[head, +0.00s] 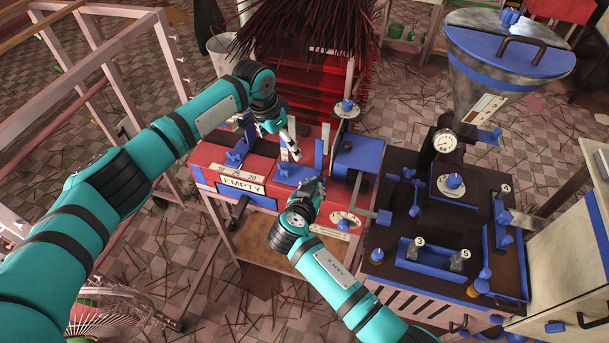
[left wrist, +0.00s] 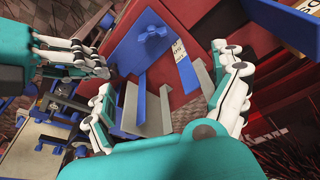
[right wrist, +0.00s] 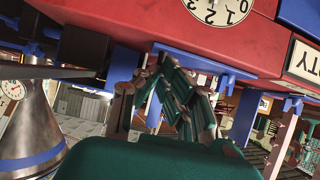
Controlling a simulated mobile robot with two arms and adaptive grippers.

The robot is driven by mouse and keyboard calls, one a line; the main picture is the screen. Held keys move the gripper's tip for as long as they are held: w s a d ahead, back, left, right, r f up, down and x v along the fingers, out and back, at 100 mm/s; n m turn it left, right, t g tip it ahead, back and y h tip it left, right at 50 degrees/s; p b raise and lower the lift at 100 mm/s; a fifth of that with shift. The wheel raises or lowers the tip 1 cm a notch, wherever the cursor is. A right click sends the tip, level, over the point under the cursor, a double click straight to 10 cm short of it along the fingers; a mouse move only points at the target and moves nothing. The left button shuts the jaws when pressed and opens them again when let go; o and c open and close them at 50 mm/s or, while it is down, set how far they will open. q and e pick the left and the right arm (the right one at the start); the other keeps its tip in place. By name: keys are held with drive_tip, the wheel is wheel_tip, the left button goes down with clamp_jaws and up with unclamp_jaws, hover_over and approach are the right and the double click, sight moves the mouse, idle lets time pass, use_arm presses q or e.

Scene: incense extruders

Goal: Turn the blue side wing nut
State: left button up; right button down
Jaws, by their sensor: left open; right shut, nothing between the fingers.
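Several blue wing nuts and knobs show, and I cannot tell for sure which is the side one. One blue wing nut (head: 234,158) stands on the left part of the red machine (head: 208,160). A blue wing nut (left wrist: 152,34) on a blue plate shows in the left wrist view.
A dark extruder bench (head: 425,278) with a steel hopper (head: 505,60) and gauge stands to the right. A white dial (right wrist: 215,8) is on the red front. A sign reading EMPTY (head: 243,185) is left of my right gripper. A white frame rack (head: 60,115) stands left.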

use_arm(q)
drive_tip(key=shift+f, duration=0.2)
drive_tip(key=shift+a, duration=0.15)
drive_tip(key=c, duration=0.4)
drive_tip(key=shift+s+a+r, duration=0.15)
drive_tip(key=shift+s+a, duration=0.15)
drive_tip(key=shift+c, duration=0.8)
drive_tip(key=shift+t+h, duration=0.5)
drive_tip(key=shift+h, duration=0.1)
drive_tip(key=s+a+r, duration=0.2)
drive_tip(key=shift+s+a, duration=0.2)
drive_tip(key=shift+a, duration=0.2)
drive_tip(key=shift+c, duration=0.2)
approach(283, 164)
drive_tip(key=d+f, duration=0.2)
drive_tip(key=f, duration=0.1)
drive_tip(key=d+f, duration=0.1)
drive_tip(key=f, duration=0.1)
drive_tip(key=shift+s+f, duration=0.2)
drive_tip(key=shift+s, duration=0.2)
drive_tip(key=c, duration=1.2)
